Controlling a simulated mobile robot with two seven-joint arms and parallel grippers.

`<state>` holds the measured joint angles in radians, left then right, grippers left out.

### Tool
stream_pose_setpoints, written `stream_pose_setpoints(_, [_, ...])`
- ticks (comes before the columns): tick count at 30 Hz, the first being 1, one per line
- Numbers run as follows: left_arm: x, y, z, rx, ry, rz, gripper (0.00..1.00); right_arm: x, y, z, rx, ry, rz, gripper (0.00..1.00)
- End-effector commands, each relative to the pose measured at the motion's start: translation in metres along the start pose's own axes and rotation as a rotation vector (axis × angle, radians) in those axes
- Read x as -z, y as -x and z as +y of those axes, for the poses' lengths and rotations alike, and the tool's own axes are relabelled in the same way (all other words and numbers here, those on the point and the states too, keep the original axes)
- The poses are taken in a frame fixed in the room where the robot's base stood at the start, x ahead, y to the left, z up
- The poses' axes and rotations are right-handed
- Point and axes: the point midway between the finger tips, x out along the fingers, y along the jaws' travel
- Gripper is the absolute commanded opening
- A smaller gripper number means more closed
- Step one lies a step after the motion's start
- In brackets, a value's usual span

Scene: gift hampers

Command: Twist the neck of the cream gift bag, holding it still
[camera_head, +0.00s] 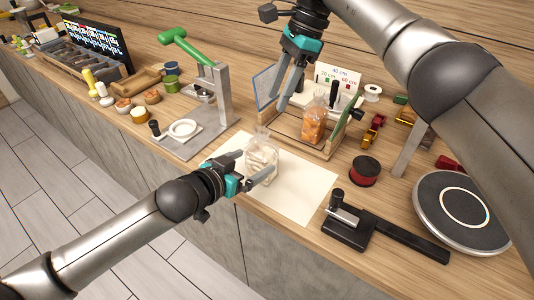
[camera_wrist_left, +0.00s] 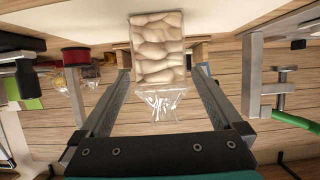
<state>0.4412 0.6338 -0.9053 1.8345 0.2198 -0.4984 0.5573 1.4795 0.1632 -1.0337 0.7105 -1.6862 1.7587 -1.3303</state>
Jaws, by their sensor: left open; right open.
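The cream gift bag (camera_head: 262,154) is a clear bag of cream-coloured pieces, standing on a white sheet (camera_head: 305,190). My left gripper (camera_head: 257,163) is open at the bag, one finger on each side. In the left wrist view the bag's filled body (camera_wrist_left: 158,50) lies beyond the fingertips. Its gathered clear neck (camera_wrist_left: 160,103) lies between the open fingers (camera_wrist_left: 158,72), with a gap on both sides. My right gripper (camera_head: 280,95) is open and empty, pointing down above and behind the bag.
A bag of orange pieces (camera_head: 314,122) stands in a wooden holder behind. A grey press with a green handle (camera_head: 222,95) stands left. A red spool (camera_head: 365,170), a black lever tool (camera_head: 348,222) and a round turntable (camera_head: 462,212) are to the right.

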Motion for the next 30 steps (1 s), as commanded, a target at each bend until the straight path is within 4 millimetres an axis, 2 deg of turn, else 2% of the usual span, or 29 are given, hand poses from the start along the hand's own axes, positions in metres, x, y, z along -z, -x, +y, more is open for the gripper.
stream_pose_setpoints(6, [0.001,-0.031,0.000,0.000,-0.001,0.002,1.00,0.000,0.000,0.000,0.000,0.000,0.000,0.50])
stream_pose_setpoints(15, [0.001,-0.065,0.000,0.000,0.000,0.001,1.00,0.000,0.000,0.000,0.000,0.000,0.000,0.50])
stream_pose_setpoints(22, [0.000,-0.078,0.000,0.000,0.000,0.001,1.00,0.000,0.000,0.000,0.000,0.000,0.000,0.50])
stream_pose_setpoints(30, [0.000,-0.081,0.000,0.000,0.000,0.001,1.00,0.000,0.000,0.000,0.000,0.000,0.000,0.50])
